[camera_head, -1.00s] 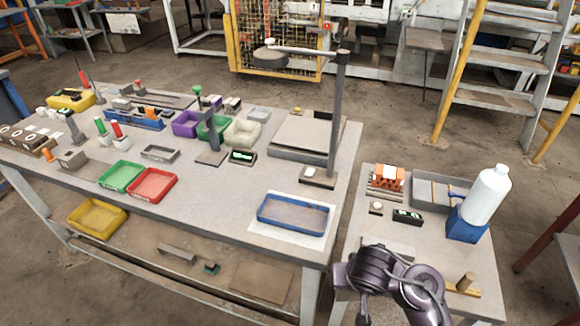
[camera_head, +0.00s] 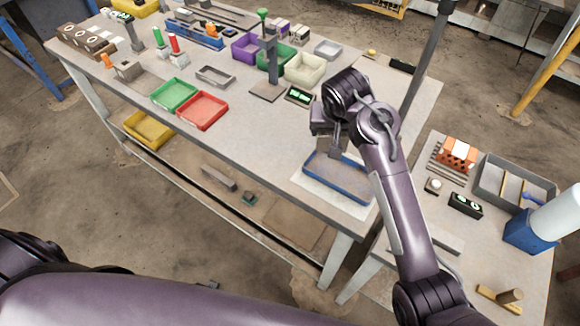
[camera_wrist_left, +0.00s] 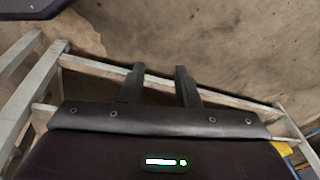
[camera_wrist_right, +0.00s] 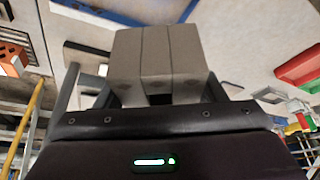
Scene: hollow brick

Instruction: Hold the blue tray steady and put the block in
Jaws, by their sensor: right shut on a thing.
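The blue tray (camera_head: 338,178) lies on a white sheet near the front right corner of the main table, partly behind my right arm. Its blue rim (camera_wrist_right: 150,8) crosses the top of the right wrist view. My right gripper (camera_head: 334,140) is above the tray's back side, shut on a grey block (camera_wrist_right: 155,62), which fills the space between its fingers. My left gripper (camera_wrist_left: 158,75) is open and empty, over the floor and table frame. It is not visible in the head view.
Red (camera_head: 202,110) and green (camera_head: 174,95) trays stand left of the blue tray. A side table holds a grey bin (camera_head: 515,180), an orange brick (camera_head: 458,152) and a blue-based white bottle (camera_head: 530,230). A dark post (camera_head: 425,65) rises behind my right arm.

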